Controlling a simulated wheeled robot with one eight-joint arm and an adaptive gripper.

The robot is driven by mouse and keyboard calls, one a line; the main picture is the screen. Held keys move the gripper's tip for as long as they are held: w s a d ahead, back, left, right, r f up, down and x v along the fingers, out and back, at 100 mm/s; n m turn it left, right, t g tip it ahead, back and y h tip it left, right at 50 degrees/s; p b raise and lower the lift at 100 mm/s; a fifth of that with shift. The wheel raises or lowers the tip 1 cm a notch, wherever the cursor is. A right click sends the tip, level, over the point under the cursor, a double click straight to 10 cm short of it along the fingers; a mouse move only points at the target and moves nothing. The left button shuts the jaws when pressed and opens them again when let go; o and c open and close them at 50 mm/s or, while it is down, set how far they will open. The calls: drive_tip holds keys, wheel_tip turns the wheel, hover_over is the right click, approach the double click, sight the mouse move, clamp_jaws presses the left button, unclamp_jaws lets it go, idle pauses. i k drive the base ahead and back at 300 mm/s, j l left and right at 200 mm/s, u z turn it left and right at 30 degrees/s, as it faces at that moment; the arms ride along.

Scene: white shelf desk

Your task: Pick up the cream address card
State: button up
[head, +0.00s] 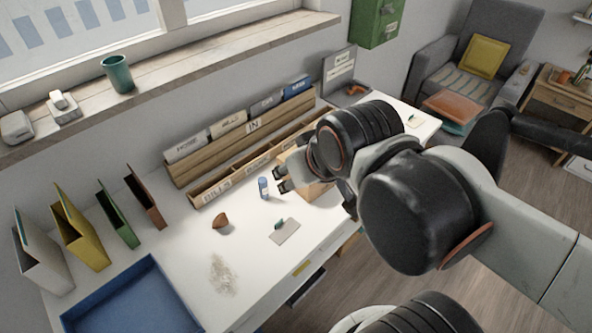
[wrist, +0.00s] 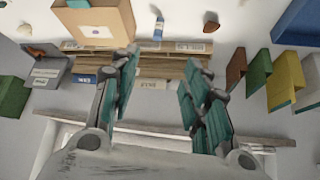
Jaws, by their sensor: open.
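My gripper (head: 279,179) is open and empty above the desk, near a cardboard box (head: 315,189) that my arm partly hides. In the wrist view my gripper's teal-padded fingers (wrist: 170,48) are spread apart, with nothing between them; the box (wrist: 112,22) shows at top left.
A blue-and-white tube (head: 263,187) stands beside my gripper. A wooden sorter (head: 228,184) runs along the back. Upright folders (head: 118,220) and a blue tray (head: 130,297) occupy the left. A brown piece (head: 220,220) and crumbs (head: 222,275) lie in front.

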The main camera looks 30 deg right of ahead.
sight(413, 123)
drive_tip(key=z, duration=1.6)
